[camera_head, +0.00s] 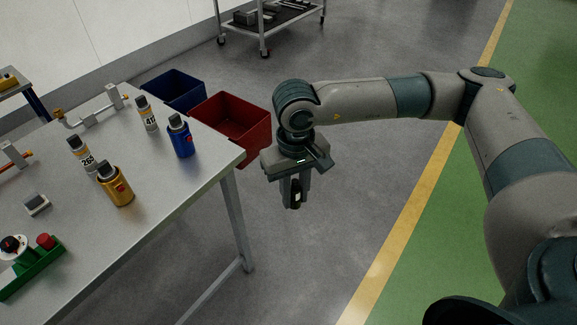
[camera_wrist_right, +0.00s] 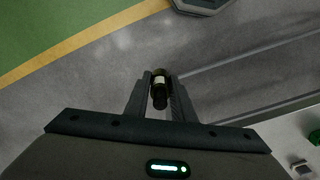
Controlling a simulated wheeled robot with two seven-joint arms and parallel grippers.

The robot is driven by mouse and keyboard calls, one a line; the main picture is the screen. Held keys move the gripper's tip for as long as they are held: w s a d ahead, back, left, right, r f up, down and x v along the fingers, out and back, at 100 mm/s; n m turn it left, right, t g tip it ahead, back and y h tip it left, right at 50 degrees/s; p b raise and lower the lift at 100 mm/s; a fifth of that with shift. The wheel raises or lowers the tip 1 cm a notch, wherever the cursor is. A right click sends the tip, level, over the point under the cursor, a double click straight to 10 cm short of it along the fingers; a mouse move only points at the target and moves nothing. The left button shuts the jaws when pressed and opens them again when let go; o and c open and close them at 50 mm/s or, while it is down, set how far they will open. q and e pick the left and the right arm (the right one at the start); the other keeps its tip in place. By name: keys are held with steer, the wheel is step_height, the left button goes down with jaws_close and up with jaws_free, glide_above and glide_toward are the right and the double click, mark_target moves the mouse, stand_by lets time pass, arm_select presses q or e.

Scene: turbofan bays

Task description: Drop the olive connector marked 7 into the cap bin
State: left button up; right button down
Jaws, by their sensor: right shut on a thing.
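My right gripper (camera_head: 296,186) hangs over the floor, to the right of the table, its jaws pointing down. It is shut on a small dark olive connector with a pale label (camera_wrist_right: 160,88); the marking on the label is too small to read. In the right wrist view the connector sits between the two fingers (camera_wrist_right: 160,98). A red bin (camera_head: 232,122) and a blue bin (camera_head: 176,88) stand on the floor beyond the table, left of the gripper. I cannot tell which one is the cap bin. My left gripper is not in view.
A wheeled cart (camera_head: 270,22) stands at the back. The floor around the gripper is clear.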

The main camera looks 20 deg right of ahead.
steer(key=s+f, duration=0.6)
steer(key=f, duration=0.5)
steer(key=shift+s+f, duration=0.3)
steer(key=shift+f, duration=0.1)
steer(key=shift+d, duration=0.15)
